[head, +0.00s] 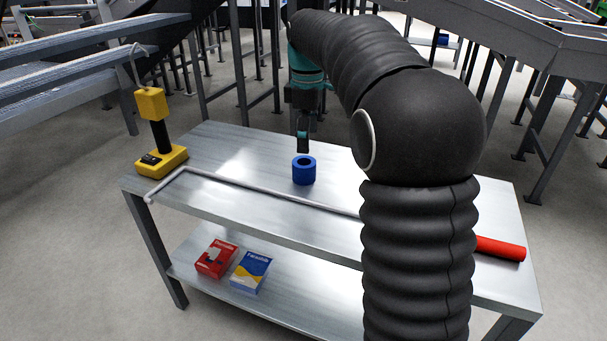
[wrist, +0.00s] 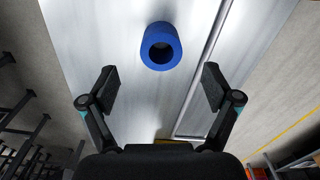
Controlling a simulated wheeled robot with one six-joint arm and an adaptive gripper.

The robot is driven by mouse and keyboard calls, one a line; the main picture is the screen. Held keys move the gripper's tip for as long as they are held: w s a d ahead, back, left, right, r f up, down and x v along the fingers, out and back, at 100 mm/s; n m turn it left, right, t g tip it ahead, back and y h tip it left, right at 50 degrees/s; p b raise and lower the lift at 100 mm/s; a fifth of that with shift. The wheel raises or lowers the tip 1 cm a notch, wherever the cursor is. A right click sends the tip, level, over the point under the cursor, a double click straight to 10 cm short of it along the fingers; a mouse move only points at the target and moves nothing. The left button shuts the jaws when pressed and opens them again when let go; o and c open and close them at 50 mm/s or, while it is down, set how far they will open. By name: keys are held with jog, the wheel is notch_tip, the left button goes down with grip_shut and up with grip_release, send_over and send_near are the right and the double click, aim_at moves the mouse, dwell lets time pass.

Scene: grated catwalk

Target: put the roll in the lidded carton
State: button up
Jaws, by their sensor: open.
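The blue roll (head: 304,177), a short thick ring with a dark hole, stands on end on the metal table. In the wrist view the roll (wrist: 160,30) lies ahead of my fingertips, near the top middle. My gripper (head: 303,142) is open and empty, just above and behind the roll in the head view. In the wrist view my gripper (wrist: 160,86) has its two fingers wide apart, with nothing between them. I cannot make out a lidded carton in either view; my arm hides part of the table.
A thin bent metal rod (head: 270,200) lies along the table (head: 225,150) in front of the roll. A yellow-and-black tool (head: 160,160) stands at the left end, a red cylinder (head: 500,248) at the right. Red (head: 216,258) and blue-white (head: 250,271) boxes lie on the lower shelf.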

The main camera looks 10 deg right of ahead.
aim_at(305, 163)
jog(key=shift+a+f+b, duration=0.2)
jog(key=shift+f+b, duration=0.55)
jog(key=shift+f, duration=2.95)
jog(key=c, duration=1.4)
jog(key=shift+r, duration=0.15)
